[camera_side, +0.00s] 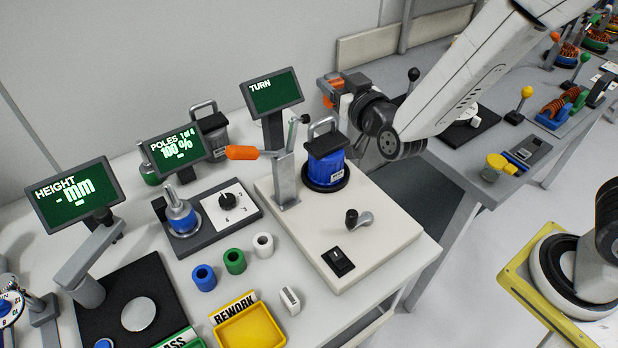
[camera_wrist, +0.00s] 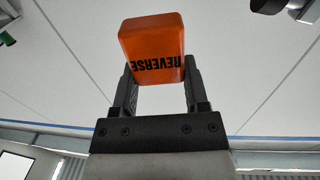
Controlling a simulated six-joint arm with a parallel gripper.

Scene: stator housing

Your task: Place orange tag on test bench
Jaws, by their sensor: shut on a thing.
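The orange tag (camera_wrist: 152,40), with REVERSE printed upside down on its face, is between the two dark fingers of my gripper (camera_wrist: 160,78) in the wrist view. My gripper is shut on it. In the side view my gripper (camera_side: 338,92) is raised at the back, right of the TURN screen, with the orange of the tag (camera_side: 331,88) partly hidden by the gripper. The pale test bench (camera_side: 385,235) stands below it on the table.
A lever with an orange grip (camera_side: 242,153) sticks out left from the bench's post. The TURN screen (camera_side: 273,92) stands behind. Blue, green and white rings (camera_side: 235,261) and a yellow REWORK tray (camera_side: 250,328) lie at the front. The bench's right front surface is bare.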

